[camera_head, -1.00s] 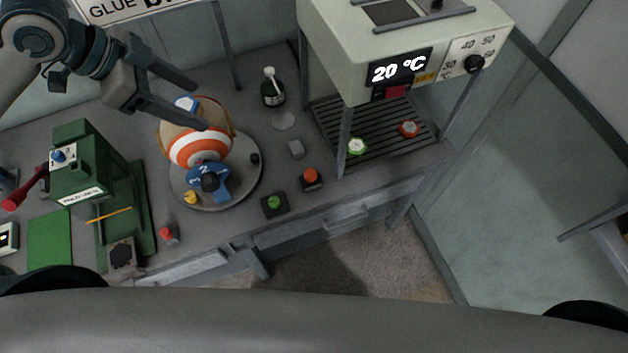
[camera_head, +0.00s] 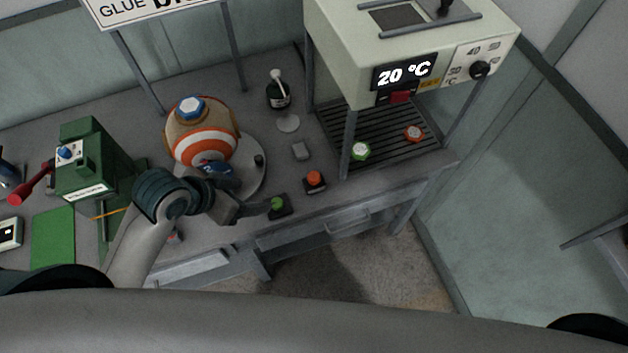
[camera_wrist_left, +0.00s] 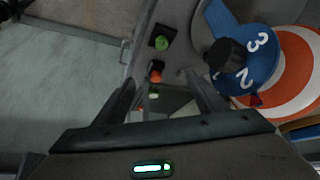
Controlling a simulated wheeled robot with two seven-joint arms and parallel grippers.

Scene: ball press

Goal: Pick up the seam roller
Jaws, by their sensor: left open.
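I cannot pick out a seam roller with certainty in either view. My left gripper (camera_head: 244,203) is low over the front of the bench, beside the round grey turntable (camera_head: 256,172) and close to the green button (camera_head: 277,203). In the left wrist view my left gripper (camera_wrist_left: 160,85) is open, with nothing between its fingers. Beyond the fingers show the green button (camera_wrist_left: 162,42) and the orange button (camera_wrist_left: 156,70). The orange-and-white ball (camera_head: 203,140) stands on the turntable, partly hidden by my arm. A blue numbered piece (camera_wrist_left: 245,65) with a dark knob (camera_wrist_left: 224,54) is at its base.
A green press (camera_head: 85,160) with a red lever stands at the left. A heater box (camera_head: 405,40) reading 20 °C stands over a slatted rack (camera_head: 385,135) at the right.

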